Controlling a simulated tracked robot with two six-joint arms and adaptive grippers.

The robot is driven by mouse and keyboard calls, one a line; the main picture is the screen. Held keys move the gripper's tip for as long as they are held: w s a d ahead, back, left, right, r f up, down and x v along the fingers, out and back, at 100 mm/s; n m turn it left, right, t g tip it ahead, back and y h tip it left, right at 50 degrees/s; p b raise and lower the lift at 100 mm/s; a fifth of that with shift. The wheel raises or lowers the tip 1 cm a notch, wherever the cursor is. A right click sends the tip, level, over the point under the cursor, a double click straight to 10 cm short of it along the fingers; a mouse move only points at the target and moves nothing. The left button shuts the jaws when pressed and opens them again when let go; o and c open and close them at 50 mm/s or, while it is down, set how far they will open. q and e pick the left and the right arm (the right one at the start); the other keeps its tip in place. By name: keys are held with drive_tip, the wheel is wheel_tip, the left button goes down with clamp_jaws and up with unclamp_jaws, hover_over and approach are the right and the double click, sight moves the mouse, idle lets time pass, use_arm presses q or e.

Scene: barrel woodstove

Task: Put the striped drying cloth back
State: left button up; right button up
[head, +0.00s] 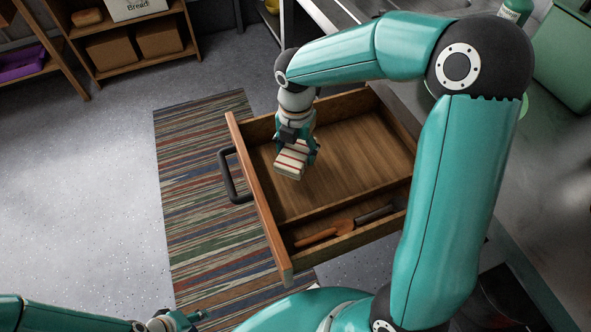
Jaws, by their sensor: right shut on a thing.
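The striped drying cloth (291,160) is a folded white bundle with red stripes. My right gripper (297,150) is shut on it and holds it over the open drawer (340,160). I cannot tell whether the cloth touches the drawer floor. The wooden drawer is pulled out, with a black handle (229,176) on its front. Its large compartment is otherwise empty in view. My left gripper (185,318) is at the bottom edge, away from the drawer, and its jaw state is unclear.
A narrow drawer compartment holds a wooden utensil (322,233) and a dark-handled one (375,214). A striped rug (190,190) lies beneath. Shelves with boxes (110,48) stand at the back left. A grey counter (540,190) is on the right. Floor at left is clear.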

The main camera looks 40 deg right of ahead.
sight(296, 150)
wheel_tip(296, 150, down, 7)
drive_tip(key=shift+f+b, duration=0.1)
drive_tip(key=shift+b, duration=0.45)
drive_tip(key=o, duration=1.1)
wheel_tip(296, 150, up, 12)
drive_tip(key=shift+r+p, duration=0.1)
drive_tip(key=shift+p, duration=1.05)
